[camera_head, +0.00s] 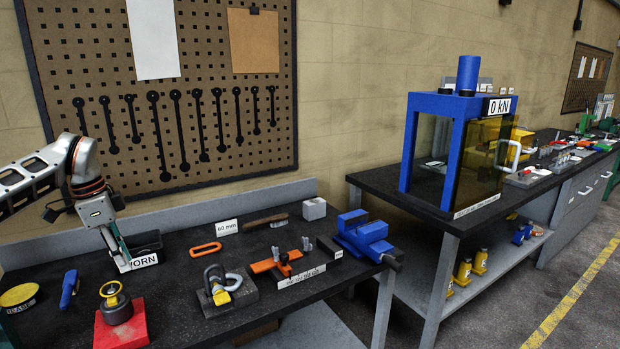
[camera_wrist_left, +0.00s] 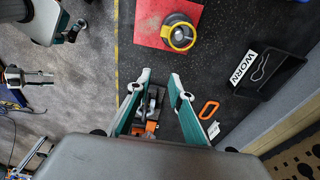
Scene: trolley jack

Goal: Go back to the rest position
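My left gripper (camera_head: 119,258) hangs over the back left of the near bench, pointing down, in front of the black WORN tray (camera_head: 140,263). In the left wrist view its two teal fingers (camera_wrist_left: 155,95) stand apart with nothing held between them. The grey block with a shackle and the orange part show beyond the gap, lower down on the bench. What appears to be my right gripper (camera_wrist_left: 74,30) shows small at the top left of the left wrist view, over the floor side. Its finger opening is too small to judge. It is not in the head view.
The near bench holds a red plate (camera_head: 105,332) with a yellow-ringed part, an orange link (camera_head: 205,249), a shackle block (camera_head: 228,294) and a blue vise (camera_head: 364,238). A pegboard (camera_head: 180,150) rises behind. A blue press (camera_head: 460,150) stands on the right bench.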

